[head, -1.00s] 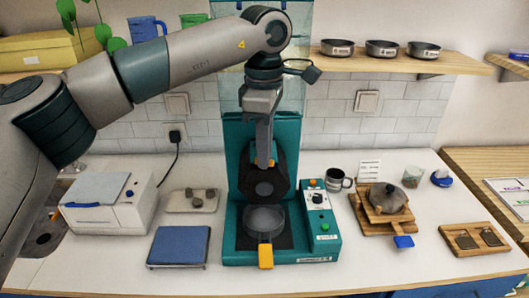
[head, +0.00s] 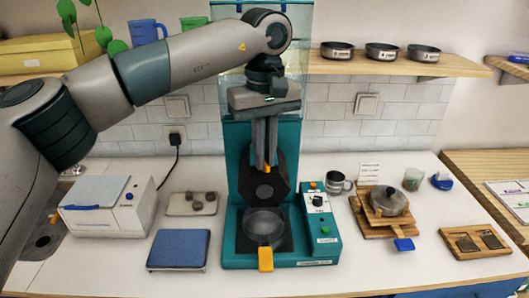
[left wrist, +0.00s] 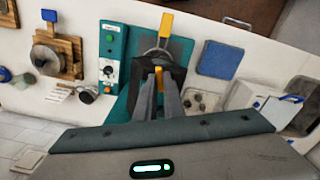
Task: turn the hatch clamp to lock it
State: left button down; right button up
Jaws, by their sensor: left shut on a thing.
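A teal machine (head: 230,240) stands on the counter in the middle of the head view, with a dark raised hatch (head: 250,190). The hatch clamp (head: 267,168) is a small orange piece at the hatch's top, mostly hidden by my fingers; it also shows in the left wrist view (left wrist: 158,70). My left gripper (head: 265,163) reaches down from above and is shut on the clamp. Its fingers also show in the left wrist view (left wrist: 158,85). A round pan with an orange handle (head: 265,258) sits in the machine's base below the hatch. My right gripper is out of view.
A control panel (head: 320,215) with knobs and buttons adjoins the machine on the right. A blue-topped scale (head: 180,248) and a white box (head: 110,205) are at left. A mug (head: 338,182) and wooden stand (head: 375,222) are at right. A shelf (head: 440,65) runs behind.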

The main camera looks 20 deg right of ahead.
pick_arm(q)
jog(key=m, duration=0.3)
jog(key=shift+r, duration=0.1)
jog(key=shift+m, duration=0.6)
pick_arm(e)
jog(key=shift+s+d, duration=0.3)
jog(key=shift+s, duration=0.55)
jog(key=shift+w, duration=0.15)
pick_arm(q)
jog(key=c, duration=1.9)
grip_release()
jog(key=shift+o, duration=0.2)
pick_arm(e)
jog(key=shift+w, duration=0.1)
